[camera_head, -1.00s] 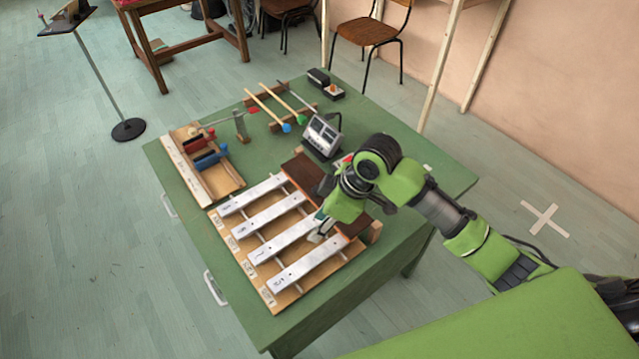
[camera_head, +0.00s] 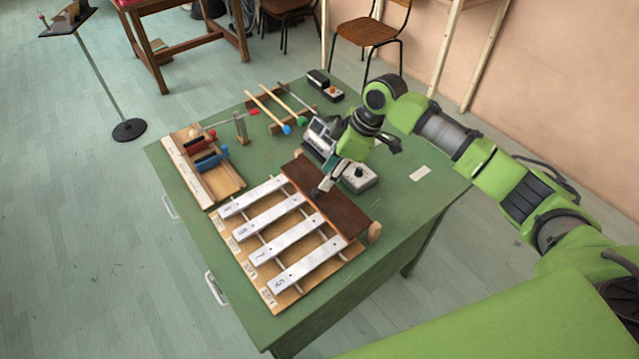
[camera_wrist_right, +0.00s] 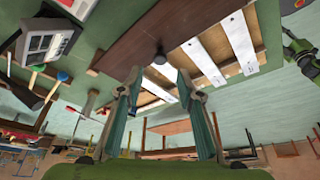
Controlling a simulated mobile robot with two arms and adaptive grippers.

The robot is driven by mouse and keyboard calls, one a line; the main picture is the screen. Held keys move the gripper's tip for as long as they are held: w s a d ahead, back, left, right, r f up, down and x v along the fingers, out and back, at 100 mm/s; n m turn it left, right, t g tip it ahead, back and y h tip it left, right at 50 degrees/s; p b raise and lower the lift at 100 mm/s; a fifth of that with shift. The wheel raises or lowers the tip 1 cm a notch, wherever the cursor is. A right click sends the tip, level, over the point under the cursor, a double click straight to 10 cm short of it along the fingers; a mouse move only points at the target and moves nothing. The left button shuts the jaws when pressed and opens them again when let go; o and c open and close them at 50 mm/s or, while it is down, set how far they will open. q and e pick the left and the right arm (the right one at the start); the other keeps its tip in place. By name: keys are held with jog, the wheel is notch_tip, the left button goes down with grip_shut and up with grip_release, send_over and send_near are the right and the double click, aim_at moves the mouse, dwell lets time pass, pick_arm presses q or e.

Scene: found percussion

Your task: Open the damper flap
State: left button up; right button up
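The damper flap (camera_head: 335,207) is a dark brown board along the far ends of the silver bars (camera_head: 283,232). It lies down, close to flat. A small dark knob (camera_wrist_right: 160,57) stands on it in the right wrist view, where the flap (camera_wrist_right: 140,35) crosses the top. My right gripper (camera_head: 325,185) is over the flap near its middle. In the wrist view its two fingers (camera_wrist_right: 160,85) are apart, with the knob just beyond and between the tips. Contact cannot be told. A green and black shape (camera_wrist_right: 300,50) at the wrist view's right edge looks like my left gripper, its fingers unclear.
A grey box with a dial (camera_head: 358,178) sits close behind the flap, under my right arm. A grey metering device (camera_head: 320,135) stands farther back. Mallets (camera_head: 268,108) and a wooden tray (camera_head: 203,170) are at the far left. The green table's right corner is fairly clear.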

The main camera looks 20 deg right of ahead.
aim_at(316, 190)
jog(key=x, duration=0.6)
jog(key=shift+w+a+f+p, duration=0.1)
jog(key=shift+p, duration=0.25)
jog(key=shift+c, duration=0.4)
grip_shut()
